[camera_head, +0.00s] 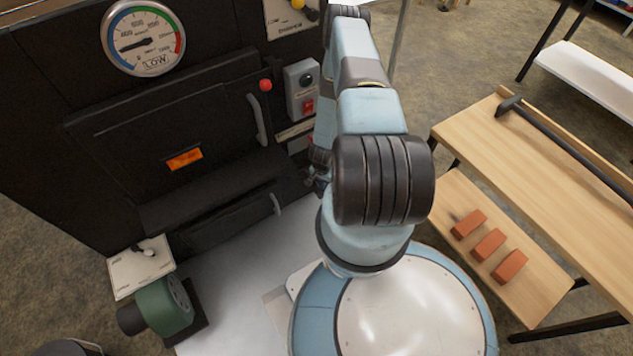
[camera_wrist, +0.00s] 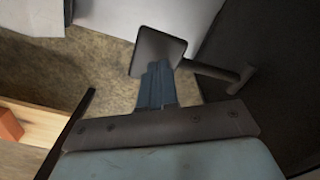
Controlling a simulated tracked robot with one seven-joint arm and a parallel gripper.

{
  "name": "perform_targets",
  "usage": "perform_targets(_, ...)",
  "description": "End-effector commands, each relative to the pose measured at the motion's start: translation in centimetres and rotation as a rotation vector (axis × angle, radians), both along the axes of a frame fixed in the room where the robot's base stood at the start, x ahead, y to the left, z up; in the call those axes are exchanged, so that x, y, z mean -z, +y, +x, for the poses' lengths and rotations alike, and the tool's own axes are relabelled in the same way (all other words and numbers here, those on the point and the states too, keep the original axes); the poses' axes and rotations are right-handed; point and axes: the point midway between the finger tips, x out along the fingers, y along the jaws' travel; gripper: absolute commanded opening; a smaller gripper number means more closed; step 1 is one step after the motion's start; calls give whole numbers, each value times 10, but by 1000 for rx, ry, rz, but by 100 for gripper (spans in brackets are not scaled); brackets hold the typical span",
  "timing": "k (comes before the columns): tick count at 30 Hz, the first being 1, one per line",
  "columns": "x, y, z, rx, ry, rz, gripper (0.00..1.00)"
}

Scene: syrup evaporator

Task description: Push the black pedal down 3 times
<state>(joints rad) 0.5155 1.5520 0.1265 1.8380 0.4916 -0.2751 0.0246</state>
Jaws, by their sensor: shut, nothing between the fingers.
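The black pedal (camera_wrist: 160,47) shows in the wrist view as a dark, square plate with rounded corners. A dark bar joins it on the right to a mount beside the black evaporator body. My gripper (camera_wrist: 158,68) is shut and empty, its blue-grey fingers pointing at the pedal. The fingertips overlap the pedal's lower edge in the picture; I cannot tell whether they touch it. In the head view my arm hides the pedal and most of my gripper.
The black evaporator (camera_head: 150,130) stands at the left, with a gauge (camera_head: 143,38), door handles and a switch box (camera_head: 302,90). A green blower (camera_head: 163,305) sits at the lower left. A wooden bench (camera_head: 560,170) with bricks (camera_head: 489,244) on its lower shelf stands at the right.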

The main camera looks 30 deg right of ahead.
Motion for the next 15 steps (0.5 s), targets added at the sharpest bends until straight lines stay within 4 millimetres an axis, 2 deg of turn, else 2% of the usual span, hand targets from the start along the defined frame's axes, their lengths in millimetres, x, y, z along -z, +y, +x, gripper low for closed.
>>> perform_targets(15,30,0,3,-1,-1,-1,0)
